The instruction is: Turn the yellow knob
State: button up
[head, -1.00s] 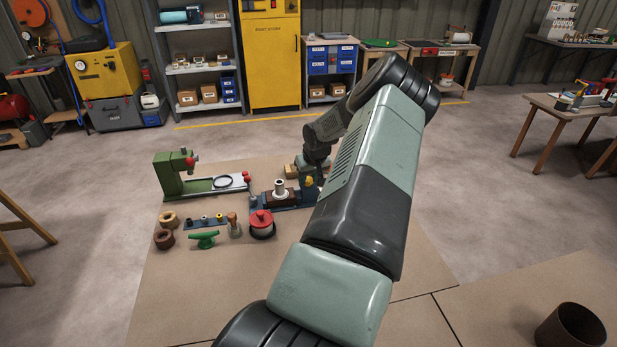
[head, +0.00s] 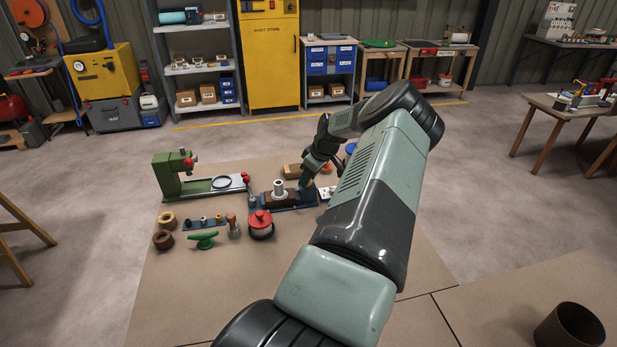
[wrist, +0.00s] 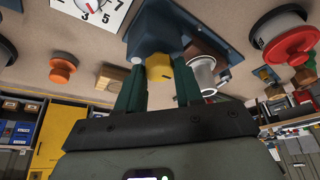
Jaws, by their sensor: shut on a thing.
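The yellow knob (wrist: 159,67) is on the blue machine (wrist: 157,30) in the wrist view, between the two green fingers of my gripper (wrist: 159,88). The fingers are closed on its sides. In the head view my gripper (head: 308,182) reaches down at the right end of the blue machine (head: 290,207), and it mostly hides the knob there. A metal cylinder (head: 279,188) stands on the machine to the left of the gripper.
A white dial plate with numbers (wrist: 98,12) lies close beside the machine. A red-topped spool (head: 261,222), a green cleat (head: 203,240) and a green machine with a rail (head: 173,175) stand to the left. The front of the mat is clear.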

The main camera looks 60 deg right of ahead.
dwell(0.4)
jog(key=o, duration=1)
jog(key=v, duration=1.1)
